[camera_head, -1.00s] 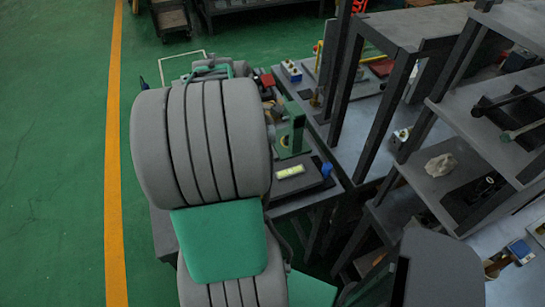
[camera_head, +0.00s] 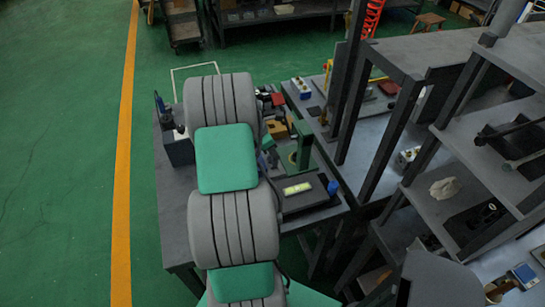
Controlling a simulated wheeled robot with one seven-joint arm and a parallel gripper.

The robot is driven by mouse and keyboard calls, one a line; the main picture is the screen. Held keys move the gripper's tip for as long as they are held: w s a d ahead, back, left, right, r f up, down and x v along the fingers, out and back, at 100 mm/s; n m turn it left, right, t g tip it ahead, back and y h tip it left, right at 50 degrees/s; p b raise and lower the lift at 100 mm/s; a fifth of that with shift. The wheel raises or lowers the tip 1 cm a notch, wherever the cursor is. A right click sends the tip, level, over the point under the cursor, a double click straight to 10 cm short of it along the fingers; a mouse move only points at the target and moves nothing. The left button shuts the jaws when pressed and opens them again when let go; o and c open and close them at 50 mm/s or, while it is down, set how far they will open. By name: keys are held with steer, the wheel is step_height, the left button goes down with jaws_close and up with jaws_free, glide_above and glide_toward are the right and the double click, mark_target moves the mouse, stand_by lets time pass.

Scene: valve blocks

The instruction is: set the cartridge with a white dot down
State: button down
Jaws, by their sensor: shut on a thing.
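My arm, with grey ribbed covers and green links, reaches up the left middle of the view over the workbench (camera_head: 180,222). My gripper is not visible; the arm hides it or it lies beyond the arm's far end. I cannot make out the cartridge with a white dot anywhere. A green upright fixture (camera_head: 302,146) stands on the bench to the right of the arm. A dark plate (camera_head: 320,196) in front of it carries a pale yellow-green bar (camera_head: 297,188) and a blue knob (camera_head: 333,187).
An orange-brown block (camera_head: 277,129) and other small parts crowd the bench beside the arm. A dark box (camera_head: 178,147) stands at its left edge. Grey shelving (camera_head: 440,200) with dark posts rises close on the right. Green floor on the left is open.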

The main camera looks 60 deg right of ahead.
steer(key=shift+d+f+p, duration=0.15)
steer(key=shift+f+p, duration=0.2)
steer(key=shift+f, duration=0.55)
steer(key=shift+d+f+p, duration=0.1)
steer(key=shift+f+p, duration=0.2)
steer(key=shift+f, duration=0.6)
steer(key=c, duration=1.8)
jaws_free()
steer(key=shift+f, duration=0.2)
steer(key=o, duration=0.4)
steer(key=shift+o, duration=0.2)
steer(key=shift+r, duration=0.15)
